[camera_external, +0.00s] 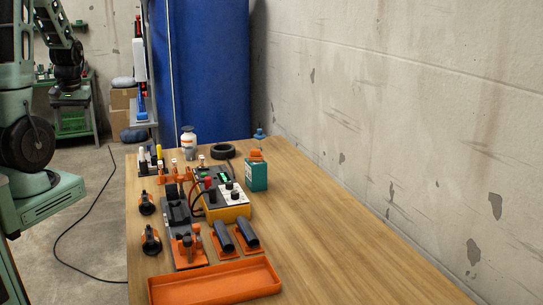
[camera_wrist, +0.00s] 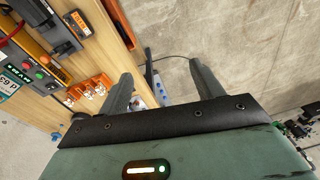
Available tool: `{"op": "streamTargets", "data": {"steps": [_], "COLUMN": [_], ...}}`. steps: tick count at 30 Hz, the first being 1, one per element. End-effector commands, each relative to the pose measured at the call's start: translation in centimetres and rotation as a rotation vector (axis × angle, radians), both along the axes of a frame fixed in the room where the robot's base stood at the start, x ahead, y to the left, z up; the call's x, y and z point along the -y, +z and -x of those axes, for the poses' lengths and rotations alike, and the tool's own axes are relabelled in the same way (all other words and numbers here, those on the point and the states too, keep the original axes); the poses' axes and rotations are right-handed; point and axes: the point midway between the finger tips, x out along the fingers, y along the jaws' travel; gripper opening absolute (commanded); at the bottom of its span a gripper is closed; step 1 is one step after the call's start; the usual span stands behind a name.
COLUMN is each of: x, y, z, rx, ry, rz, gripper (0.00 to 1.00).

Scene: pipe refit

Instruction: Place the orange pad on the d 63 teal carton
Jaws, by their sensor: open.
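The teal carton (camera_external: 257,177) stands upright on the wooden table, right of the tester box. An orange piece that looks like the orange pad (camera_external: 256,155) sits on top of the carton. In the wrist view the carton's d 63 label (camera_wrist: 10,82) shows at the left edge, and the pad cannot be made out there. My gripper (camera_wrist: 166,84) is open, with nothing between its two fingers. It is apart from the carton and over the floor beyond the table edge. In the external view my gripper cannot be made out.
A yellow and grey tester box (camera_external: 230,211) with cables stands left of the carton. A black ring (camera_external: 223,151) and a white bottle (camera_external: 189,143) are behind. Orange clamps and pipe holders fill the left side, with an orange tray (camera_external: 214,283) in front. The table's right side is clear.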

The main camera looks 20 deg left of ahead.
Motion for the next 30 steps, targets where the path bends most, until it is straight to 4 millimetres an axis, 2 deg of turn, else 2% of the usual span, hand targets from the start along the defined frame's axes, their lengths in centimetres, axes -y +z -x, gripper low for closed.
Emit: {"op": "streamTargets", "data": {"steps": [1, 3, 6, 9, 12, 30], "x": [-0.4, -0.4, -0.1, 0.2, 0.3, 0.3], "y": [0.1, 0.1, -0.1, -0.2, -0.2, -0.2], "z": [2.9, 6.0, 8.9, 10.4, 10.9, 10.8], "rx": [-0.005, -0.014, -0.021, -0.025, -0.026, -0.027], "ry": [0.014, 0.015, 0.011, 0.007, 0.004, 0.004], "rz": [0.020, 0.041, 0.061, 0.071, 0.075, 0.074], "gripper": [0.66, 0.66, 0.66, 0.66, 0.66, 0.66]}}
